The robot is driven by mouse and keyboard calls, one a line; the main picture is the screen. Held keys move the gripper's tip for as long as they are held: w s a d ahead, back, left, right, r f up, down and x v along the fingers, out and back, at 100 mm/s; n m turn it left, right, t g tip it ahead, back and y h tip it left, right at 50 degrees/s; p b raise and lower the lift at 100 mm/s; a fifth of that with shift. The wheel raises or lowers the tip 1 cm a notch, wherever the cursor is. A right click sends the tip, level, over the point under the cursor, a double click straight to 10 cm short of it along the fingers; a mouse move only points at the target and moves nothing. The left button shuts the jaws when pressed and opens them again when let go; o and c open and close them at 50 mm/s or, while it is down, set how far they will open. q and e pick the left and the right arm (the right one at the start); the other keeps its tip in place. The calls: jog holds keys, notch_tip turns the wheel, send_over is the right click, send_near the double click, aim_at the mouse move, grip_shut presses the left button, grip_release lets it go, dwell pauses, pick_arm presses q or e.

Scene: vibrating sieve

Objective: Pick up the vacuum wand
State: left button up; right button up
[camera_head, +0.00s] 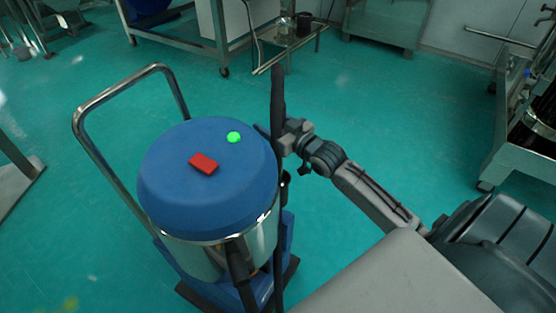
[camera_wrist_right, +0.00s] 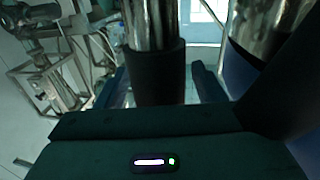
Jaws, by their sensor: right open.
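The vacuum wand (camera_head: 278,95) is a dark upright tube beside the blue-topped vacuum (camera_head: 210,165) in the head view. In the right wrist view the wand (camera_wrist_right: 155,70) shows as a shiny metal tube entering a black sleeve. My right gripper (camera_head: 275,137) reaches it from the right at the height of the vacuum's lid. Its two fingers (camera_wrist_right: 160,85) are open, one on each side of the black sleeve, with gaps visible. The fingertips are partly hidden behind the wand in the head view. My left gripper is not in view.
A metal frame (camera_head: 515,150) stands at the right. The green floor behind the vacuum is mostly clear.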

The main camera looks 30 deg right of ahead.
jog(key=c, duration=1.1)
jog(key=shift+o, duration=0.2)
jog(key=shift+r, duration=0.15)
